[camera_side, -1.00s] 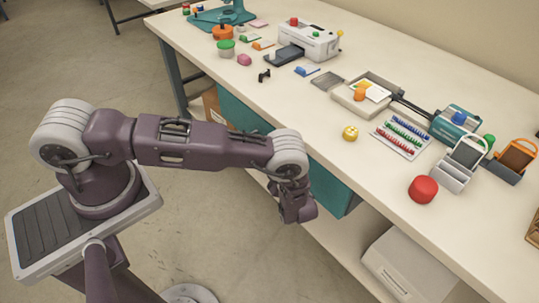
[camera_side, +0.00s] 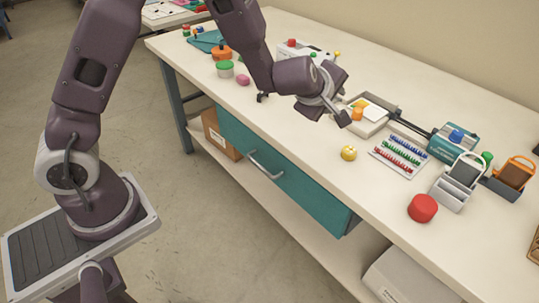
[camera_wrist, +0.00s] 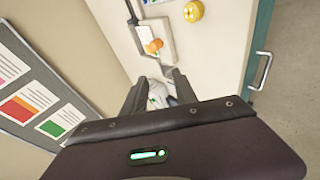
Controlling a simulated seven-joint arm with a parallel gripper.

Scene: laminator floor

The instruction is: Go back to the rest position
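My gripper (camera_side: 344,107) hangs in the air above the white worktable, in front of the white printer-like machine in the side view. In the wrist view its two dark fingers (camera_wrist: 159,77) stand apart. Nothing is held between them. A white machine shows beyond the gap. My arm is raised and bent, with the upper part out of the side view at the top.
The worktable (camera_side: 300,150) holds a white tray with an orange knob (camera_side: 357,114), a yellow knob (camera_side: 348,153), a rack of coloured pieces (camera_side: 398,155) and a red cylinder (camera_side: 422,208). A teal drawer (camera_side: 235,138) with a handle is below. The floor in front is clear.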

